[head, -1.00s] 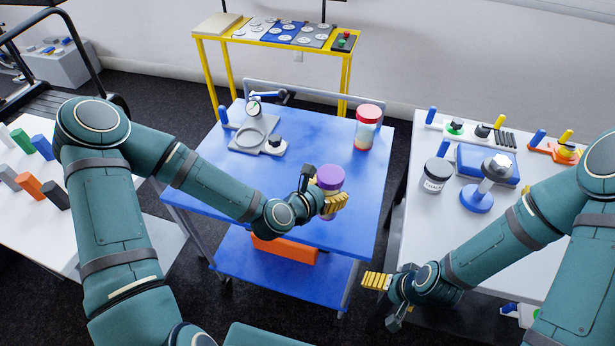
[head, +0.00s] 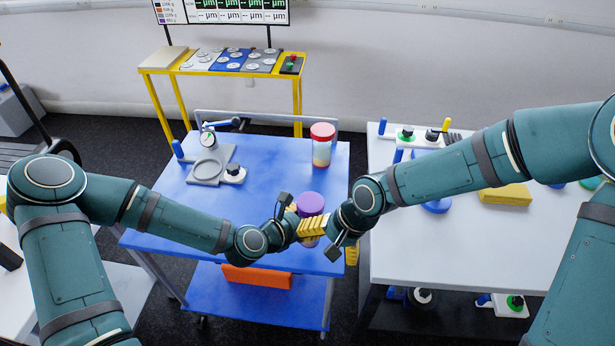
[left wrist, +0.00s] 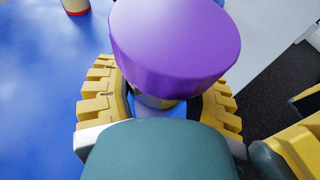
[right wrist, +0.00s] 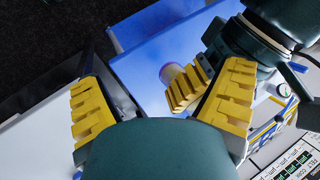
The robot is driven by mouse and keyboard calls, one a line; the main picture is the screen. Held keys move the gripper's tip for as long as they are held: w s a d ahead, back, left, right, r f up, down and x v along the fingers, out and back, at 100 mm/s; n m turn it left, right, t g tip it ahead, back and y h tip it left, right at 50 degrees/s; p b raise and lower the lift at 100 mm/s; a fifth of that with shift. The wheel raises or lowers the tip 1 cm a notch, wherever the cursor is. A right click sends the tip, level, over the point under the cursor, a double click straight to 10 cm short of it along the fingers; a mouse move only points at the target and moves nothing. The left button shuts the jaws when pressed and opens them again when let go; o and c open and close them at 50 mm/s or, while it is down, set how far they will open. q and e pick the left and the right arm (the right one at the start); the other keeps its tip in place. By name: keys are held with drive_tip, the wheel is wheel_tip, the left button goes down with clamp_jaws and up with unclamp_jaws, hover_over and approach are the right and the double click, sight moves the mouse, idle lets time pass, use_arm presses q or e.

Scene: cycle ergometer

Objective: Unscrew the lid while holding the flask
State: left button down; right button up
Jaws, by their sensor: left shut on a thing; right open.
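The flask's purple lid (head: 311,203) stands out above the blue cart in the head view. The lid (left wrist: 175,45) fills the top middle of the left wrist view, and only a strip of the flask body (left wrist: 155,101) shows below it. My left gripper (left wrist: 160,100) is shut around the flask body, below the lid. The lid (right wrist: 169,72) also shows in the right wrist view, beyond a left gripper finger. My right gripper (right wrist: 160,95) is open and empty.
A red-lidded jar (head: 321,146) stands at the back right of the blue cart (head: 262,195). A gauge stand (head: 212,165) is at its back left. An orange block (head: 257,277) lies on the lower shelf. A white table (head: 470,240) is to the right.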

sight(307, 200)
drive_tip(key=w+a+r+m+h, duration=0.1)
drive_tip(key=w+r+m, duration=0.2)
drive_tip(key=w+a+r+m+h, duration=0.1)
drive_tip(key=w+r+m, duration=0.1)
drive_tip(key=r+m, duration=0.1)
drive_tip(key=w+a+r+m+h, duration=0.2)
drive_tip(key=w+r+m, duration=0.1)
drive_tip(key=r, duration=0.1)
drive_tip(key=shift+w, duration=0.3)
drive_tip(key=shift+w+a+r+m+h, duration=0.1)
drive_tip(key=shift+w+a+m+h, duration=0.3)
drive_tip(key=shift+m, duration=0.5)
drive_tip(key=shift+f, duration=3.95)
drive_tip(key=shift+c, duration=0.2)
drive_tip(key=c, duration=1.2)
drive_tip(key=shift+w, duration=0.1)
drive_tip(key=shift+c, duration=0.3)
drive_tip(key=shift+r, duration=0.1)
